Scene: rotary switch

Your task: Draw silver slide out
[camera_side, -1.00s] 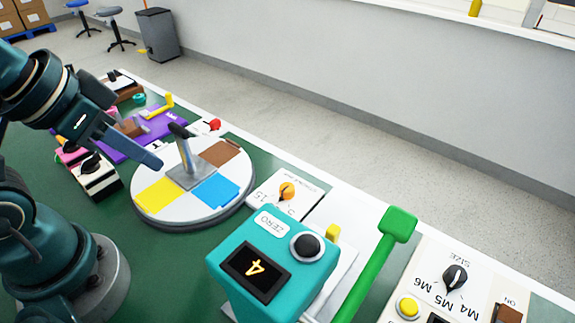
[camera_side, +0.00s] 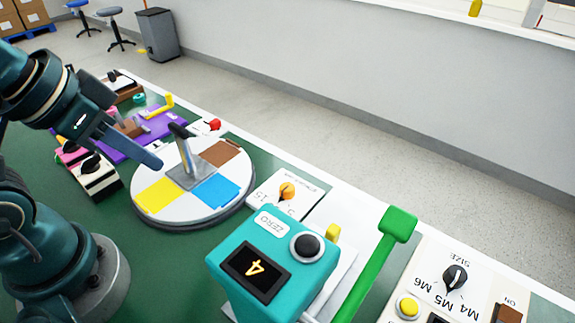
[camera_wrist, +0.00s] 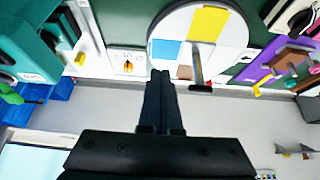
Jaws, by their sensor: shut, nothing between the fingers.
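My gripper (camera_side: 152,158) is shut and empty, in the air beside and above the white round turntable at its left side. In the wrist view its fingers (camera_wrist: 160,76) lie together, pointing toward the turntable's edge. I cannot clearly make out a silver slide. A purple fixture (camera_side: 158,122) behind the turntable carries a yellow handle and small brown and grey parts. My gripper touches none of these parts as far as I can see.
The turntable (camera_side: 232,190) has coloured patches and an upright grey lever (camera_side: 186,152) with a dark top. A teal box (camera_side: 280,250) with a display and a green lever (camera_side: 370,262) stand in front. A white dial panel (camera_side: 455,255) is at the right.

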